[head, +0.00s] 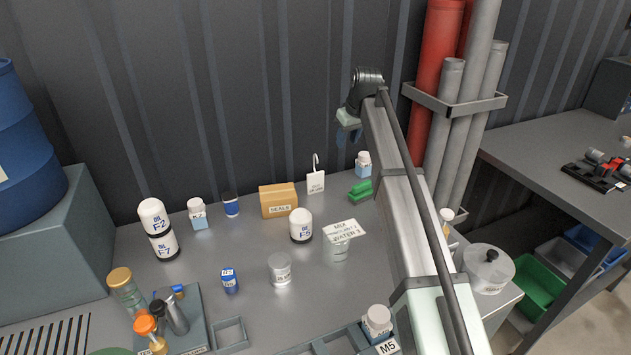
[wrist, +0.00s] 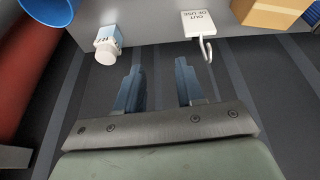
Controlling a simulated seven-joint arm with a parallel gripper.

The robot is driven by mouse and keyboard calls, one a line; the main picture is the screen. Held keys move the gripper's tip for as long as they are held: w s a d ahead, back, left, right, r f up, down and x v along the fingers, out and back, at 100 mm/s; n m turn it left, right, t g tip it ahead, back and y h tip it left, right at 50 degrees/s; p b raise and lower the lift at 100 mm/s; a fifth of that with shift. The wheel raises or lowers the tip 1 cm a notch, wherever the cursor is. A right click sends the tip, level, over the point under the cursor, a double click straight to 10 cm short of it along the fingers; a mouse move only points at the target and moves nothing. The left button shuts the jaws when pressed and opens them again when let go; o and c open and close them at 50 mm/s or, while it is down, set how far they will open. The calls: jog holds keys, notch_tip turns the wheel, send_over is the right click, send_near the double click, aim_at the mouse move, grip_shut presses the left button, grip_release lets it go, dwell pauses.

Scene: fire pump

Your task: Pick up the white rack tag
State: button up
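The white rack tag (head: 316,182) has a hook on top and stands at the back of the grey table, near the dark wall. In the wrist view the tag (wrist: 198,23) reads "OUT OF USE" and lies above and right of my fingertips, with its hook pointing down in the picture. My gripper (wrist: 158,66) is open, with its two blue fingers apart and nothing between them. In the head view my gripper (head: 348,136) is above and right of the tag, apart from it, and its fingers are partly hidden.
A white-capped bottle (head: 363,164) and a green object (head: 361,190) stand right of the tag. A cardboard SEALS box (head: 278,201) stands to its left. The ribbed wall (head: 270,90) rises close behind. Red and grey pipes (head: 436,80) stand right of my arm.

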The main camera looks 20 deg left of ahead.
jog(key=n, duration=0.1)
send_near(314, 159)
notch_tip(314, 159, up, 3)
jog(key=d, duration=0.2)
jog(key=shift+n+y, duration=0.3)
jog(key=shift+y, duration=0.1)
jog(key=x, duration=0.8)
jog(key=shift+a+f, duration=0.15)
jog(key=shift+a, duration=0.25)
jog(key=shift+s+x, duration=0.1)
jog(key=shift+x, duration=1.25)
jog(key=shift+s+x, duration=0.15)
jog(key=shift+x, duration=1.2)
jog(key=shift+d, duration=0.1)
jog(key=shift+c, duration=0.4)
grip_shut()
